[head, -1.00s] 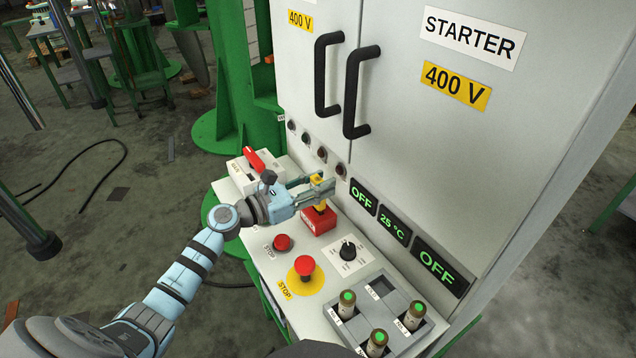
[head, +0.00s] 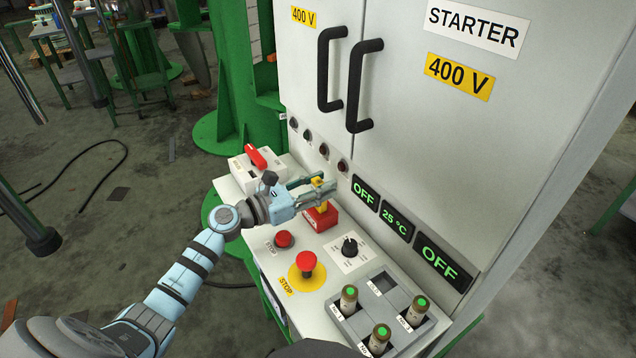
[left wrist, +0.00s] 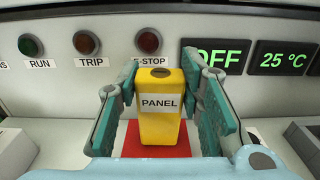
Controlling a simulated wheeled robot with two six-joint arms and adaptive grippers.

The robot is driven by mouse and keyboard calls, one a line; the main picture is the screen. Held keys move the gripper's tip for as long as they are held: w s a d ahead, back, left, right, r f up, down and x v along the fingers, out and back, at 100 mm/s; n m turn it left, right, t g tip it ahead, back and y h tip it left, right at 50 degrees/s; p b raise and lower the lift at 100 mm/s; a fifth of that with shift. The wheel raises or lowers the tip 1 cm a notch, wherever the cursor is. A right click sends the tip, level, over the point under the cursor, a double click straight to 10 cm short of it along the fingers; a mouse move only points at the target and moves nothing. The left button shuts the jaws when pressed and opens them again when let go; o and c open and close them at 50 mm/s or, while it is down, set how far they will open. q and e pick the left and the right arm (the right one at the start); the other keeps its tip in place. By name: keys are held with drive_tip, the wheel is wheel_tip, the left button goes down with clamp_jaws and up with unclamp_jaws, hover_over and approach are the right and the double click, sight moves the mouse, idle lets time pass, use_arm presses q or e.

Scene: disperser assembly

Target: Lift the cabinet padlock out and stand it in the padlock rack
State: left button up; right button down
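The yellow padlock body (left wrist: 160,118), labelled PANEL, stands upright at the red block (head: 320,218) on the sloping panel. In the left wrist view the red block (left wrist: 182,145) shows behind and beside its foot. Whether its foot is seated in the block is hidden. My left gripper (head: 318,188) reaches in from the left, with a finger on each side of the yellow body. The left wrist view shows a gap between the left finger and the yellow body, so the gripper (left wrist: 160,100) looks open around it. My right gripper is not in view.
A red-handled switch (head: 256,158) lies left of the gripper. A red button (head: 284,239), a mushroom stop button (head: 306,262), a black knob (head: 349,247) and a fuse tray (head: 384,282) are nearer. The cabinet door handles (head: 360,85) stand out behind.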

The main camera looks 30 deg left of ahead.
use_arm(q)
drive_tip(key=o, duration=0.4)
drive_tip(key=shift+f, duration=0.3)
drive_tip(key=shift+c, duration=0.2)
drive_tip(key=v, duration=0.8)
drive_tip(key=shift+s+r, duration=0.15)
drive_tip(key=shift+s, duration=0.2)
drive_tip(key=shift+r, duration=0.1)
